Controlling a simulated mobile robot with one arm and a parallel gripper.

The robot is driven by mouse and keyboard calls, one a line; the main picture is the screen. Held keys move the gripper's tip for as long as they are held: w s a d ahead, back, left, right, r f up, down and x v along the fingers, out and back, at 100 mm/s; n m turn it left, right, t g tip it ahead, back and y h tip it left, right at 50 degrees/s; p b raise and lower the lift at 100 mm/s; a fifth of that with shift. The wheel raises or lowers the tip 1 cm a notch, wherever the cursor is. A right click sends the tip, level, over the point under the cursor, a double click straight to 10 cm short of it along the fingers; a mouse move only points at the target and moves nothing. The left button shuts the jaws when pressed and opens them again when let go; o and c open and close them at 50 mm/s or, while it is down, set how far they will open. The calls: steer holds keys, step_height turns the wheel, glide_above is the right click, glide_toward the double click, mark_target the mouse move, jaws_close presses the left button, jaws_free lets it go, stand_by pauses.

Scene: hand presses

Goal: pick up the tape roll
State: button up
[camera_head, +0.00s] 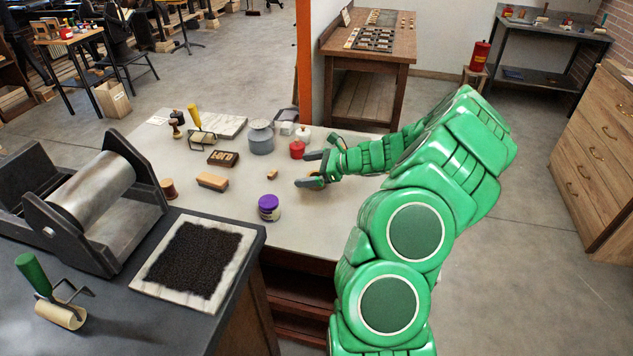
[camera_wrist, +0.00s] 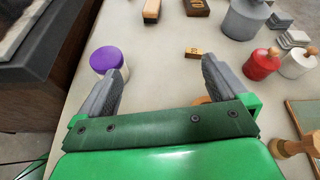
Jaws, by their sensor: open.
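My gripper (camera_head: 309,169) is open above the right part of the pale table, its fingers pointing left. In the wrist view my gripper (camera_wrist: 164,66) has bare tabletop between its fingertips. A small orange-tan edge (camera_wrist: 202,100) shows beside the base of the right finger; it may be the tape roll, but most of it is hidden behind the gripper. In the head view a tan patch also shows between the fingers, too small to tell. I see no clear whole tape roll.
A purple-lidded jar (camera_head: 268,208) stands near the front edge; a small wooden block (camera_head: 272,175) lies left of my gripper.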

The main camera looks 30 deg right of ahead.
steer(key=d+f+m, duration=0.1)
steer(key=d+f, duration=0.1)
steer(key=d, duration=0.1)
steer(key=s+d+f+m+t+h, duration=0.1)
steer(key=d+f+m, duration=0.1)
steer(key=d, duration=0.2)
steer(key=d+f+m+h, duration=0.1)
steer(key=d+f, duration=0.2)
steer(key=shift+s+d+f+m+t, duration=0.1)
steer(key=shift+s+d+m+t, duration=0.05)
steer(key=shift+s+m+t, duration=0.2)
steer(key=shift+w+f, duration=0.15)
steer(key=shift+x, duration=3.75)
steer(key=shift+d, duration=0.2)
steer(key=c, duration=1.1)
steer(key=shift+o, duration=0.2)
